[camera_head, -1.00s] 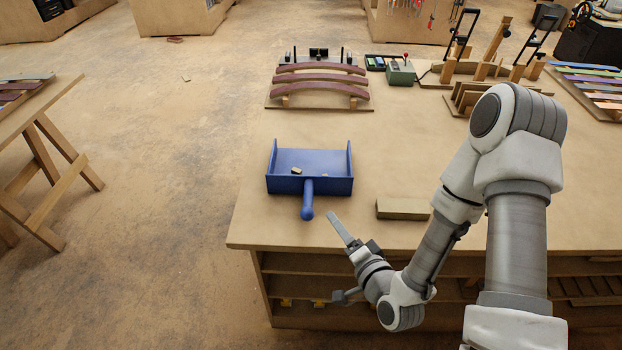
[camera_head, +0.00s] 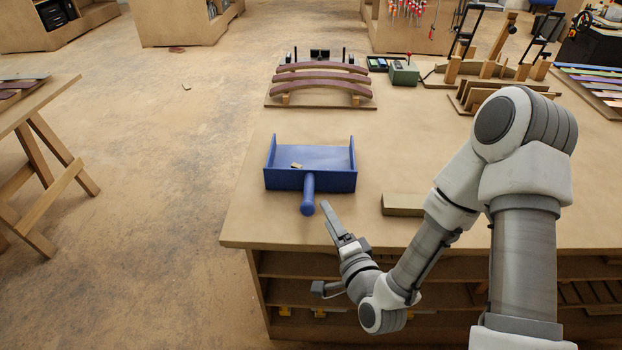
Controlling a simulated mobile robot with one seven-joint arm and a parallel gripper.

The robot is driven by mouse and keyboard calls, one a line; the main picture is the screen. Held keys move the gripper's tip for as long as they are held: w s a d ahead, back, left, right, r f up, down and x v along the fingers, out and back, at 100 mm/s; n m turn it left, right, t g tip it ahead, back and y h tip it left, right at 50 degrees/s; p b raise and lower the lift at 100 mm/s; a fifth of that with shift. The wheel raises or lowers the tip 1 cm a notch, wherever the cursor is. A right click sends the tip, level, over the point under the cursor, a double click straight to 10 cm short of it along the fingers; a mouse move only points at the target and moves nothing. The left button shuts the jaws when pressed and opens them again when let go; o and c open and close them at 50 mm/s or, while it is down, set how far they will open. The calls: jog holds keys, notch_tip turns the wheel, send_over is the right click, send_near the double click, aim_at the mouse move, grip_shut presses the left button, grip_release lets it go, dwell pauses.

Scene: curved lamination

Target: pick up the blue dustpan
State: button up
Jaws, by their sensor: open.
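The blue dustpan (camera_head: 322,181) lies on the workbench near its front left corner, its open side away from me. Its handle (camera_head: 308,196) points toward the front edge of the bench. A small light brown piece (camera_head: 296,166) lies in the pan. My gripper (camera_head: 330,216) is open and empty, just right of and slightly nearer than the handle's rounded end. I cannot tell whether a finger touches the handle; a small gap seems to show. The second finger is largely hidden behind the first.
A wooden block (camera_head: 402,205) lies on the workbench (camera_head: 240,232) right of my gripper. Curved dark strips on a form (camera_head: 320,84), a green box (camera_head: 404,73) and clamps (camera_head: 535,55) stand farther back. The bench is clear between dustpan and form.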

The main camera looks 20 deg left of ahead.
aim_at(309, 188)
jog(key=shift+f+b+x, duration=0.25)
jog(key=shift+b+x, duration=0.75)
jog(key=shift+b, duration=1.85)
jog(key=x, duration=0.4)
jog(key=shift+r, duration=0.2)
jog(key=shift+a+x, duration=0.2)
jog(key=shift+x, duration=2.85)
jog(key=shift+s+f, duration=0.2)
grip_shut()
